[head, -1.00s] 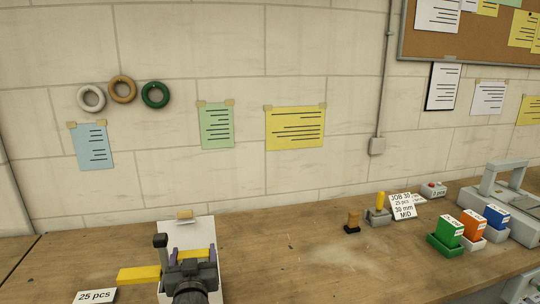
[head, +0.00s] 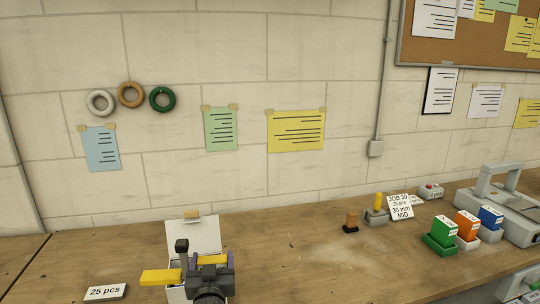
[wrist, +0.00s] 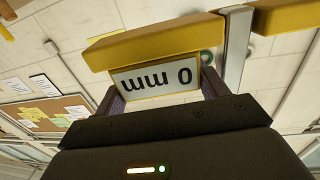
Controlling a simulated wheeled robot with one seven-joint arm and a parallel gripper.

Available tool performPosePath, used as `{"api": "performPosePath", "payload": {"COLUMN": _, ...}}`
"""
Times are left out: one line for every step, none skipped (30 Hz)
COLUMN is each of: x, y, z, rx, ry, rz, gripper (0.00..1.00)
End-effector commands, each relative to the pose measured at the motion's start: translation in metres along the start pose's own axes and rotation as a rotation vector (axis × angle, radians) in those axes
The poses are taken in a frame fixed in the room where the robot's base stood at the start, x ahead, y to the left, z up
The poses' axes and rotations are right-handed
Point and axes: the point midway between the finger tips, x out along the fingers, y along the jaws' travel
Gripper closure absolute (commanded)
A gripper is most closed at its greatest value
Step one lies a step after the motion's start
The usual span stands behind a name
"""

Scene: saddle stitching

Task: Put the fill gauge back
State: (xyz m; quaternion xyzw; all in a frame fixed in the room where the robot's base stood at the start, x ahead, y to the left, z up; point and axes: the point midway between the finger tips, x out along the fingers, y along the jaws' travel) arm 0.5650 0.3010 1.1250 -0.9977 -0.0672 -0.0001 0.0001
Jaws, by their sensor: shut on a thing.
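The fill gauge is a yellow bar-like piece (head: 160,277) held in my gripper (head: 207,262), low and left of centre in the head view. Its long end sticks out to the left of my gripper. In the wrist view the gauge (wrist: 200,38) lies across the fingers, with a white label reading "0 mm" upside down; part of the label may be hidden. My gripper (wrist: 160,85) is shut on it. A white panel or holder (head: 190,232) with a small tan piece on top stands behind my gripper, partly hidden by it. I cannot tell whether they touch.
A "25 pcs" card (head: 105,292) lies at the front left of the wooden bench (head: 290,255). The middle bench is mostly clear.

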Motion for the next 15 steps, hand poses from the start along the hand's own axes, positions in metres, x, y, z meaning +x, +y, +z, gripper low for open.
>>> {"api": "performPosePath", "payload": {"x": 0.003, "y": 0.008, "z": -0.002, "rx": -0.003, "ry": 0.000, "rz": 0.012, "gripper": 0.65}}
{"api": "performPosePath", "payload": {"x": 0.004, "y": 0.012, "z": -0.001, "rx": -0.004, "ry": 0.001, "rz": 0.017, "gripper": 0.65}}
{"api": "performPosePath", "payload": {"x": 0.006, "y": 0.018, "z": 0.001, "rx": -0.004, "ry": -0.001, "rz": 0.023, "gripper": 0.65}}
{"api": "performPosePath", "payload": {"x": 0.008, "y": 0.023, "z": 0.003, "rx": -0.005, "ry": -0.001, "rz": 0.030, "gripper": 0.65}}
{"api": "performPosePath", "payload": {"x": 0.009, "y": 0.028, "z": 0.004, "rx": -0.005, "ry": -0.001, "rz": 0.035, "gripper": 0.65}}
{"api": "performPosePath", "payload": {"x": 0.011, "y": 0.036, "z": 0.007, "rx": -0.006, "ry": -0.002, "rz": 0.044, "gripper": 0.65}}
{"api": "performPosePath", "payload": {"x": 0.012, "y": 0.043, "z": 0.009, "rx": -0.006, "ry": -0.002, "rz": 0.051, "gripper": 0.65}}
{"api": "performPosePath", "payload": {"x": 0.013, "y": 0.051, "z": 0.011, "rx": -0.007, "ry": -0.003, "rz": 0.059, "gripper": 0.65}}
{"api": "performPosePath", "payload": {"x": 0.015, "y": 0.062, "z": 0.014, "rx": -0.007, "ry": -0.002, "rz": 0.068, "gripper": 0.65}}
{"api": "performPosePath", "payload": {"x": 0.016, "y": 0.071, "z": 0.017, "rx": -0.008, "ry": -0.004, "rz": 0.075, "gripper": 0.65}}
{"api": "performPosePath", "payload": {"x": 0.016, "y": 0.080, "z": 0.020, "rx": -0.009, "ry": -0.004, "rz": 0.081, "gripper": 0.65}}
{"api": "performPosePath", "payload": {"x": 0.016, "y": 0.091, "z": 0.024, "rx": -0.009, "ry": -0.004, "rz": 0.087, "gripper": 0.65}}
{"api": "performPosePath", "payload": {"x": 0.016, "y": 0.099, "z": 0.027, "rx": -0.008, "ry": -0.004, "rz": 0.091, "gripper": 0.65}}
{"api": "performPosePath", "payload": {"x": 0.016, "y": 0.106, "z": 0.030, "rx": -0.007, "ry": -0.005, "rz": 0.093, "gripper": 0.65}}
{"api": "performPosePath", "payload": {"x": 0.015, "y": 0.116, "z": 0.035, "rx": -0.007, "ry": -0.005, "rz": 0.096, "gripper": 0.65}}
